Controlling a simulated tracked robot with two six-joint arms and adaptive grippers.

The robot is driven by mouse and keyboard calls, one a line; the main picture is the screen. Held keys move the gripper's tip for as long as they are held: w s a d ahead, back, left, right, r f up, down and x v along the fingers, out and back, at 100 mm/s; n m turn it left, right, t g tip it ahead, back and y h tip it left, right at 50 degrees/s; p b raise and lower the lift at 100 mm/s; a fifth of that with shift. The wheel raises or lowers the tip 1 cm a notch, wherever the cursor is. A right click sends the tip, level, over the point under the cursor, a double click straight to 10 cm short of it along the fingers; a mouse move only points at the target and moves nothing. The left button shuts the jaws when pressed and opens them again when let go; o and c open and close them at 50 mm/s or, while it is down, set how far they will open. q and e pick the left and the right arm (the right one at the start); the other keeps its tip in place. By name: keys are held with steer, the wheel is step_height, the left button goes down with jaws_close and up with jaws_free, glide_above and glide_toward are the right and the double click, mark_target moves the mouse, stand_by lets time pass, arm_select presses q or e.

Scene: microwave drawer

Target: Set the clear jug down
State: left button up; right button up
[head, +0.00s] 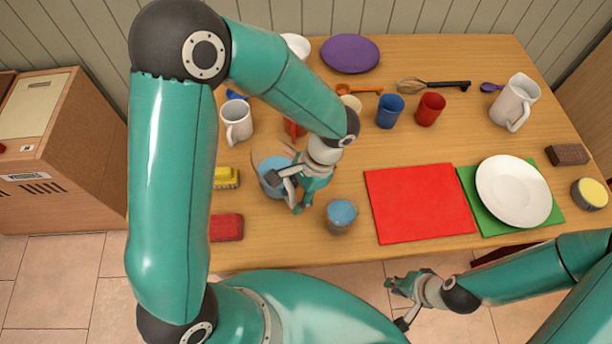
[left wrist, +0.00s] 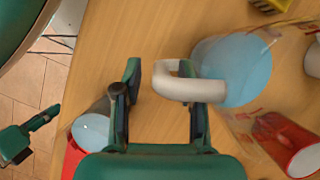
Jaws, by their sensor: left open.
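The clear jug (head: 270,177) with blue contents and a white handle stands on the wooden table, left of centre. It also shows in the left wrist view (left wrist: 235,68). My left gripper (head: 293,194) is open at the jug's handle. In the left wrist view, the white handle reaches between the spread fingers (left wrist: 160,98); I cannot tell if it touches one. My arm and gripper partly cover the jug in the head view. My right gripper (head: 402,302) is empty and open, low in front of the table's edge.
A clear cup with blue contents (head: 341,216) stands just right of the jug. A red cup (head: 293,128) is behind it; a yellow sponge (head: 227,178) and red block (head: 226,228) are left. A red mat (head: 420,203) and white plate (head: 513,191) lie right.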

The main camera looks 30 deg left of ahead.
arm_select(q)
steer(key=v, duration=1.1)
